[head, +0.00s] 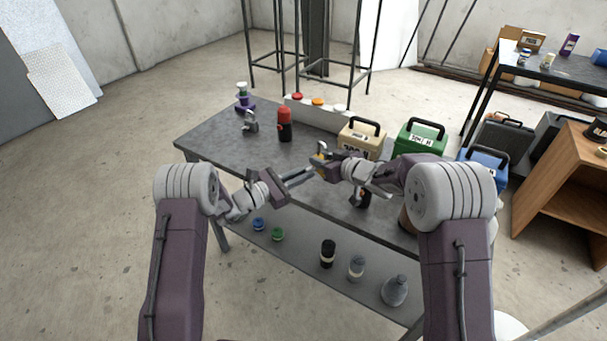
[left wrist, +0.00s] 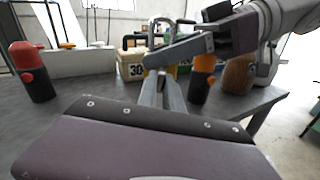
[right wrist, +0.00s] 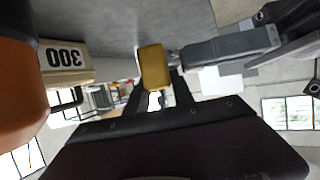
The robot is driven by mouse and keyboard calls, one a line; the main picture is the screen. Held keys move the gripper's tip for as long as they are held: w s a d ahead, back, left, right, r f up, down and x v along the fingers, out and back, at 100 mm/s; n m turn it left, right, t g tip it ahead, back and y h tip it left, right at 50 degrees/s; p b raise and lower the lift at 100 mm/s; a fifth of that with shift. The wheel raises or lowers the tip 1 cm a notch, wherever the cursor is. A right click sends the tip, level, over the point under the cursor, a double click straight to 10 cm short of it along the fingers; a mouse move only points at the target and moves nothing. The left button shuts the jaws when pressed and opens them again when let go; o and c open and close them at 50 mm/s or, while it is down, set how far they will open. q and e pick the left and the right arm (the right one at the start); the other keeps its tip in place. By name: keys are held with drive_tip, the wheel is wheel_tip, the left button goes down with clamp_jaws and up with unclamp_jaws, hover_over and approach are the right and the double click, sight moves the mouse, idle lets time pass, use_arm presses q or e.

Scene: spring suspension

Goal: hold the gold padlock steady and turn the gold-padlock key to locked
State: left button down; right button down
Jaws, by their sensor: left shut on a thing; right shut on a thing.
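The gold padlock (head: 319,158) is held above the grey table between my two grippers. Its yellow body (right wrist: 154,67) shows clearly in the right wrist view, at the tips of my right gripper (right wrist: 160,88). My right gripper (head: 326,166) is shut on the padlock body. My left gripper (head: 310,171) comes in from the left and its tips meet the padlock's side. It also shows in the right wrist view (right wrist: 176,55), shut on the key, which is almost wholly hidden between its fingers. I cannot tell the key's angle.
On the table stand a red-and-black bottle (head: 285,125), a silver padlock (head: 250,122), a purple item (head: 243,98), and beige (head: 361,141), green (head: 420,140) and blue (head: 486,160) cases. An orange-topped black bottle (head: 363,198) is near the front edge. Several items stand on the lower shelf.

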use_arm(q)
drive_tip(key=shift+n, duration=1)
drive_tip(key=shift+w+a, duration=0.1)
drive_tip(key=c, duration=1.5)
unclamp_jaws()
drive_tip(key=v, duration=1.2)
